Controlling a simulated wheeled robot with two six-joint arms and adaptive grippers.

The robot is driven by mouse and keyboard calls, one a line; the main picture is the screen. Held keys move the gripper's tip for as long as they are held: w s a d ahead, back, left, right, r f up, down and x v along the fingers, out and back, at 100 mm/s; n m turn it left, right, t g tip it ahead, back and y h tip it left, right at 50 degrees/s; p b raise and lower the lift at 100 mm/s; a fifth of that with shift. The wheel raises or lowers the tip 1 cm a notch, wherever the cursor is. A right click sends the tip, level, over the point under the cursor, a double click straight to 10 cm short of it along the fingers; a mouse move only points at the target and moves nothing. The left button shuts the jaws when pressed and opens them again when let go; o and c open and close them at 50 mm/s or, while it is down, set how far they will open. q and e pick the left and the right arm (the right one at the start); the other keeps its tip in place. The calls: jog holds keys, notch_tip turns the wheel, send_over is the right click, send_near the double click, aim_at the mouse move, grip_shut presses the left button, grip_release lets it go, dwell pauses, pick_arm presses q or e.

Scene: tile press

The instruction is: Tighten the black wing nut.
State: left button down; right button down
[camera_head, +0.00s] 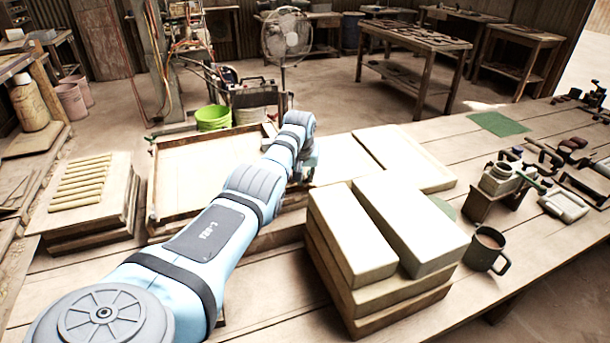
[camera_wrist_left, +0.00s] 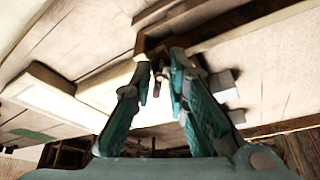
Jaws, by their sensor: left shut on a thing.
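My left arm reaches in from the left over the wooden frame (camera_head: 190,142) on the bench. Its gripper (camera_head: 310,166) shows only in part behind the wrist in the head view. In the left wrist view the two teal fingers of the left gripper (camera_wrist_left: 161,66) are closed in around a small dark piece, the black wing nut (camera_wrist_left: 159,74), at their tips. The nut's wings and thread are too small and dark to make out. The wing nut is hidden by my arm in the head view. My right gripper is in neither view.
Stacked pale blocks (camera_head: 395,225) stand close to the right of the gripper. A dark mug (camera_head: 487,249) and several tools lie farther right. A stack with yellow sticks (camera_head: 80,185) is at the left. A green mat (camera_head: 498,123) lies on clear bench.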

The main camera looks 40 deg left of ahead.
pick_arm(q)
jog(key=c, duration=1.6)
grip_release()
jog(key=shift+o, duration=0.2)
jog(key=v, duration=1.2)
